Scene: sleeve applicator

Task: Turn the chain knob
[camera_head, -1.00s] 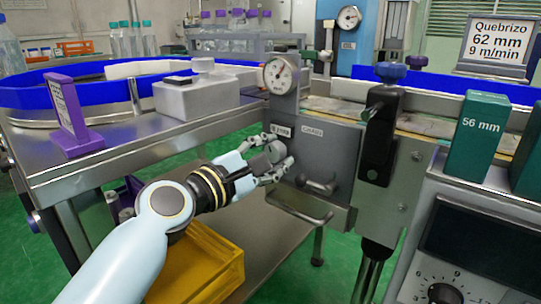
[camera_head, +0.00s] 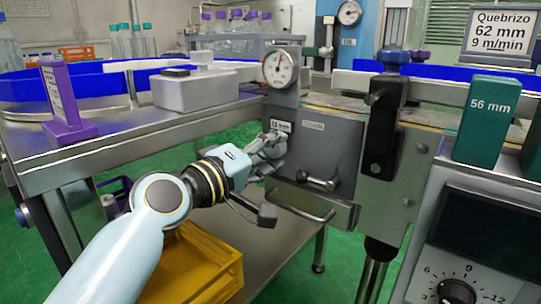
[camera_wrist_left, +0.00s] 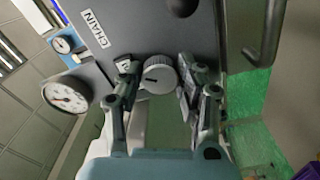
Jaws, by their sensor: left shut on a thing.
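A grey round knob (camera_wrist_left: 159,78) with a dark line on its face sits on the dark front of the grey box (camera_head: 336,148). My left gripper (camera_wrist_left: 160,84) is shut on it, one finger at each side, seen in the wrist view. In the head view my left gripper (camera_head: 268,150) hides most of the knob. A CHAIN label (camera_wrist_left: 95,28) lies to the upper left of the knob in the wrist view. A second small label (camera_wrist_left: 123,64) beside the knob is partly hidden by a finger. My right gripper is not in view.
A lever (camera_head: 318,182) and a metal bar handle (camera_head: 300,212) stick out close to my gripper. A round gauge (camera_head: 280,69) stands above. A black clamp (camera_head: 384,120) is to the right. A yellow crate (camera_head: 195,270) lies below my arm.

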